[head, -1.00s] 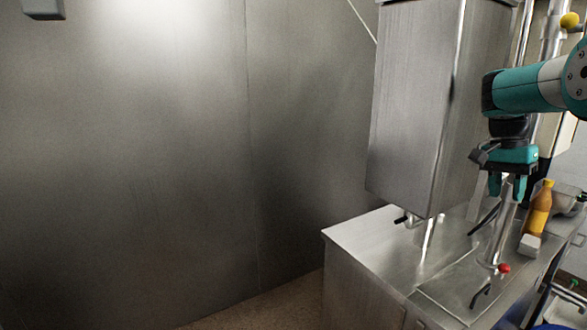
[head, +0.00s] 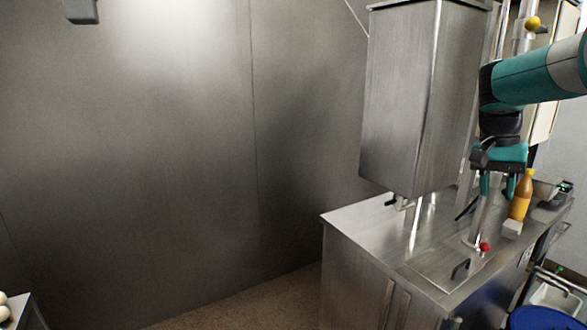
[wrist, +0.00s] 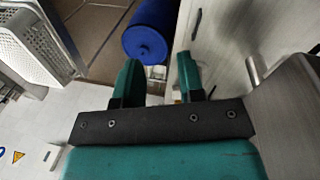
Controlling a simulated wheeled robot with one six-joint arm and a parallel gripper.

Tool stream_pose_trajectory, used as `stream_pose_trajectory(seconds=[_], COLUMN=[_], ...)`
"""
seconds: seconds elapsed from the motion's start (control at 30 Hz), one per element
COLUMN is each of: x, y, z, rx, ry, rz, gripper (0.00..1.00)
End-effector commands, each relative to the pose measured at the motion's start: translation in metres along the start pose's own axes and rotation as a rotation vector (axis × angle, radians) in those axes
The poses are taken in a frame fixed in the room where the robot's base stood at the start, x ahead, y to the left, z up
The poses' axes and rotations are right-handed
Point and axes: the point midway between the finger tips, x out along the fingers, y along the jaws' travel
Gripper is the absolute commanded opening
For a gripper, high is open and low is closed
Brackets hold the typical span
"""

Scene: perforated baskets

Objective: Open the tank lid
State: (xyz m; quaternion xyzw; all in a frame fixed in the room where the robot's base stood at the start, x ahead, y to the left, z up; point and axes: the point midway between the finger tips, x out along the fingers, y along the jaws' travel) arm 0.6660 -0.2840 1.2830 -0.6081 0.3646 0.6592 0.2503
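A steel tank unit (head: 350,262) stands at the right in the head view. On its flat steel top is a panel that looks like a lid (head: 430,268), lying flat and shut, with a black handle (head: 460,269) near its front edge. A tall steel box (head: 400,110) hangs above the unit's back part. My gripper (head: 497,186) points down above the right part of the unit, apart from the lid and handle. In the wrist view its two green fingers (wrist: 158,80) are apart with nothing between them.
An orange bottle (head: 522,197), a small white block (head: 512,229) and a red knob (head: 485,247) are near the unit's right side. A blue barrel (head: 548,318) is at the lower right; it also shows in the wrist view (wrist: 146,42). White perforated baskets (wrist: 38,38) show there too.

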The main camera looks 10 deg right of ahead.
Motion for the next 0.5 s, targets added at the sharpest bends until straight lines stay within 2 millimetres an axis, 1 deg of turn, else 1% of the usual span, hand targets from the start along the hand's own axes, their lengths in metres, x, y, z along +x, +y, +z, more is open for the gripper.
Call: stream_pose_trajectory(seconds=[0.17, 0.27, 0.37, 0.47, 0.5], x=[-0.002, -0.002, 0.001, 0.009, 0.014], y=[-0.021, -0.034, -0.046, -0.054, -0.055], z=[0.043, 0.076, 0.121, 0.184, 0.214], rx=[-0.212, -0.363, -0.549, -0.780, -0.883], ry=[0.039, 0.063, 0.089, 0.112, 0.118], rz=[-0.031, -0.061, -0.107, -0.178, -0.215], gripper=[0.36, 0.36, 0.36, 0.36, 0.36])
